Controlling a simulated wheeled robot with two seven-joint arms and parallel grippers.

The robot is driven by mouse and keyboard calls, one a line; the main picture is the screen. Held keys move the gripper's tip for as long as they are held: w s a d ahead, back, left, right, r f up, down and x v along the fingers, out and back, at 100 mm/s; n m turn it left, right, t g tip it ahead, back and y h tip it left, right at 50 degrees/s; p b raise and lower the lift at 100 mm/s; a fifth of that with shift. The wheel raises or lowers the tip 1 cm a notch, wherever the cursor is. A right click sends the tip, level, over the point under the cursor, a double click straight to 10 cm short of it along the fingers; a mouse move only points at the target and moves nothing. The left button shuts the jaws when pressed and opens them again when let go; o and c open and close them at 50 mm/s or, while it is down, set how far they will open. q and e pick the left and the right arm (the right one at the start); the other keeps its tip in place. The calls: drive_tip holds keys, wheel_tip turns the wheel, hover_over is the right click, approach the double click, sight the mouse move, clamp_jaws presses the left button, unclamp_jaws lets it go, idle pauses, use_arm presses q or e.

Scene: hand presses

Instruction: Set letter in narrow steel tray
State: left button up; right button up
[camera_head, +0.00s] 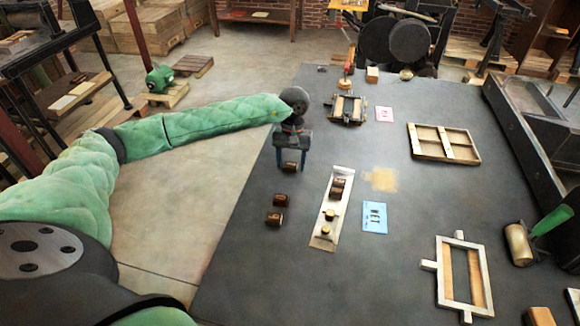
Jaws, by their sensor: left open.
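Two loose brown letter blocks lie left of the tray, one (280,200) just beyond the other (273,219). A third letter block (290,167) lies farther back. My left gripper (291,164) points down over this third block, open, with its fingers to either side of it. I cannot tell whether they touch it. My right gripper is not in view.
A blue lettered card (374,217) lies right of the tray, beside a tan patch (381,180). A wooden frame (443,143), a pale frame (463,275) and a green-handled roller (521,243) lie farther right. A small wooden device (347,109) stands behind. The near-left table is clear.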

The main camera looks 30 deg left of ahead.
sight(290, 166)
use_arm(q)
drive_tip(key=c, duration=0.9)
drive_tip(key=shift+r, duration=0.15)
drive_tip(key=shift+s+v, duration=0.25)
drive_tip(key=shift+v, duration=0.9)
drive_tip(key=shift+s+v, duration=0.25)
drive_tip(key=shift+v, duration=0.9)
drive_tip(key=shift+d+r, duration=0.1)
